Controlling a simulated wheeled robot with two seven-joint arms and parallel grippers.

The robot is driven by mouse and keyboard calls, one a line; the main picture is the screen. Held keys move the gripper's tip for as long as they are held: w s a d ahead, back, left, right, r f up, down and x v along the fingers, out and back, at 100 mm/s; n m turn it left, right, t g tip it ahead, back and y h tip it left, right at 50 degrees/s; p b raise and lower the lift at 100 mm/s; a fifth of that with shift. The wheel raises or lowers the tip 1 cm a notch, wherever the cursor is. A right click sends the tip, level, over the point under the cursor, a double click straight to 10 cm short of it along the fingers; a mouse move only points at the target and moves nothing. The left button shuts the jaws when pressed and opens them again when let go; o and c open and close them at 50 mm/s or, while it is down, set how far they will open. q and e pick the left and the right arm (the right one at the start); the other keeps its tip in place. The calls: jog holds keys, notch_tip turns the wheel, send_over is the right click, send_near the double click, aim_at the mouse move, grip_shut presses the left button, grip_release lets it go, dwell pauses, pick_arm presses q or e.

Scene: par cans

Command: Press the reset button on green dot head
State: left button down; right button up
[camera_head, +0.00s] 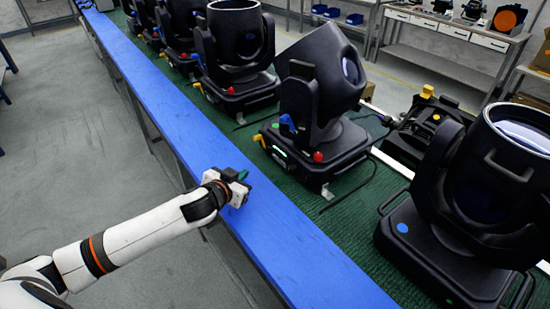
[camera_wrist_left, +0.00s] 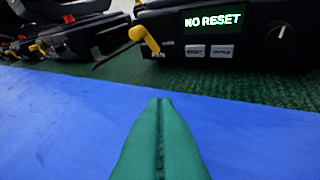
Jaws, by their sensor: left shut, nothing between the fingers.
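My left gripper (camera_head: 243,177) is shut and empty over the blue edge strip, in front of the middle moving head (camera_head: 318,90). In the left wrist view its green fingers (camera_wrist_left: 162,103) point at a black base with a lit display (camera_wrist_left: 213,20) reading "NO RESET". Below the display is a grey button (camera_wrist_left: 195,50) that seems marked RESET, beside a second grey button (camera_wrist_left: 222,51). The fingertips are apart from the buttons. My right gripper is not in view.
A yellow lever (camera_wrist_left: 144,38) sticks out left of the buttons; a dial (camera_wrist_left: 281,32) is at right. A head with a blue dot (camera_head: 402,228) stands at right, several more heads at back left. The blue strip (camera_head: 290,250) is clear.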

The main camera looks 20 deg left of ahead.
aim_at(264, 175)
pick_arm(q)
jog(key=w+d, duration=0.1)
jog(key=w, duration=0.1)
jog(key=w+d, duration=0.2)
jog(key=w, duration=0.1)
jog(key=shift+w+d+b, duration=0.2)
jog(key=shift+w+b, duration=0.1)
jog(key=shift+w, duration=0.05)
jog(key=shift+w+d+r, duration=0.1)
jog(key=shift+w+d, duration=0.15)
jog(key=shift+w, duration=0.1)
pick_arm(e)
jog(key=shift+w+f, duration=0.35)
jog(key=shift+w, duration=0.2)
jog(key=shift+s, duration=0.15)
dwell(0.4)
pick_arm(q)
jog(key=shift+w, duration=0.1)
dwell(0.4)
jog(key=shift+w+d, duration=0.25)
jog(key=shift+w, duration=0.05)
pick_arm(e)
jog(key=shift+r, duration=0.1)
